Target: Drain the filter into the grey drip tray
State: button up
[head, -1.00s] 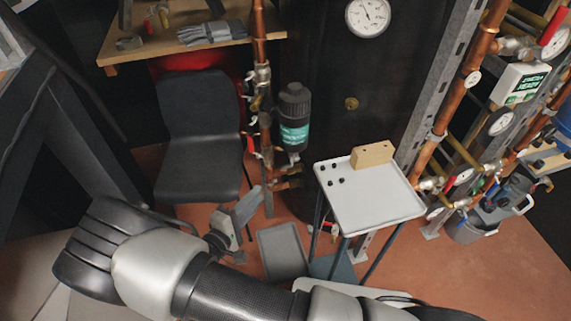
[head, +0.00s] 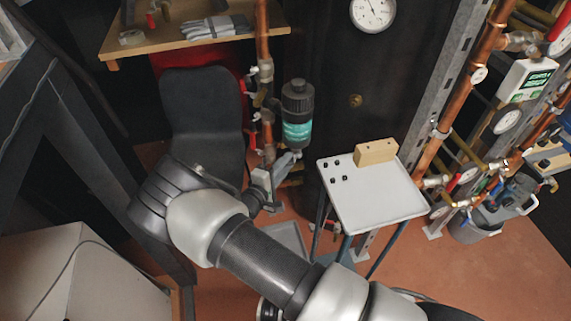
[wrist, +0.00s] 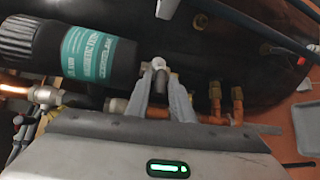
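The filter is a black canister with a teal label (head: 297,115), upright on the copper pipework left of the dark tank. It also shows in the wrist view (wrist: 85,50). A small metal drain fitting (wrist: 160,66) shows beside the filter's end. My gripper (head: 288,160) is just under the filter; in the wrist view its two fingers (wrist: 160,85) stand apart on either side of the fitting. Whether they touch it I cannot tell. The grey drip tray (head: 289,236) lies on the floor below, partly hidden by my arm; its edge shows at right in the wrist view (wrist: 304,124).
A white stand (head: 372,205) with a wooden block (head: 376,152) is right of the filter. A black chair (head: 203,115) and a wooden bench (head: 180,42) with gloves are at left. Copper pipes, valves and a grey bucket (head: 475,228) are at right.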

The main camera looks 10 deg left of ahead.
grip_shut()
jog(key=shift+f, duration=0.1)
jog(key=shift+f+n+t+b, duration=0.3)
jog(key=shift+f+b, duration=0.05)
jog(key=shift+b, duration=0.5)
jog(key=d+f+n+t+y+b, duration=0.1)
jog(key=n+t+y+b, duration=0.2)
jog(key=n, duration=0.3)
jog(key=w+d+f+n+t+y+b, duration=0.1)
jog(key=n+t+y+b, duration=0.2)
jog(key=n, duration=0.3)
jog(key=d+f+n+t+y+b, duration=0.1)
jog(key=f+n+t+y+b, duration=0.1)
jog(key=n+t+b, duration=0.2)
jog(key=shift+w+d+n+y, duration=0.2)
jog(key=shift+n, duration=0.5)
jog(key=shift+w+d+n+y, duration=0.15)
jog(key=shift+w+n+y, duration=0.05)
jog(key=shift+n, duration=0.5)
jog(key=shift+n+y, duration=0.3)
